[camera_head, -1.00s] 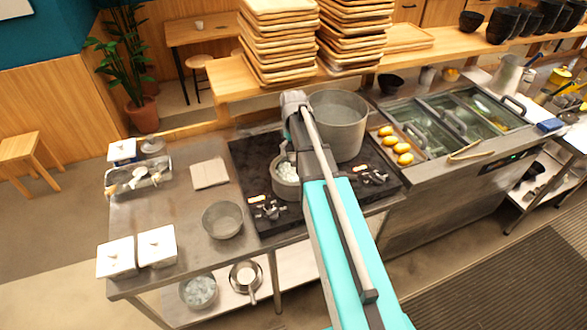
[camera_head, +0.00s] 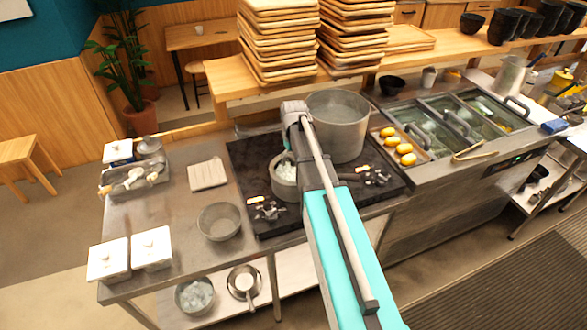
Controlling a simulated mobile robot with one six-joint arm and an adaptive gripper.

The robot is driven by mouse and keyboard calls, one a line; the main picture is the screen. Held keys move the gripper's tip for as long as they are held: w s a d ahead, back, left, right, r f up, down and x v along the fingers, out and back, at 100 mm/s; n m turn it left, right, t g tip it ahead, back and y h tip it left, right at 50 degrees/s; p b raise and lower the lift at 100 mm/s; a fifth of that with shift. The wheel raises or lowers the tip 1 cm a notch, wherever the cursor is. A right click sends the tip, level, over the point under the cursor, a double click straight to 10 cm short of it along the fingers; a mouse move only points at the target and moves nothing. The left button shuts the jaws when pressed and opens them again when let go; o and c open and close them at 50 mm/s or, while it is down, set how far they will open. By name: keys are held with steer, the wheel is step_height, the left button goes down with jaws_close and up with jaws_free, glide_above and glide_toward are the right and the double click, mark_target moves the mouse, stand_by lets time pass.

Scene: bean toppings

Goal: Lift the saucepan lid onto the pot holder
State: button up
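The small grey saucepan (camera_head: 284,190) stands on the black stove, with something whitish showing at its top. I cannot make out a separate lid on it. The pot holder (camera_head: 207,174) is a flat beige square on the steel counter left of the stove, with nothing on it. My gripper (camera_head: 287,159) points down at the saucepan's top, mostly hidden by my arm. Its fingers are too small and covered to tell whether they are open, shut or touching anything.
A large grey pot (camera_head: 338,124) stands behind and right of the saucepan. A grey bowl (camera_head: 219,221) and white lidded boxes (camera_head: 151,248) are on the counter's front left. Yellow items lie on a tray (camera_head: 418,158) to the right. Stacked wooden trays (camera_head: 279,42) rise behind.

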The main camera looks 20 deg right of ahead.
stand_by(0.3)
jaws_close()
stand_by(0.4)
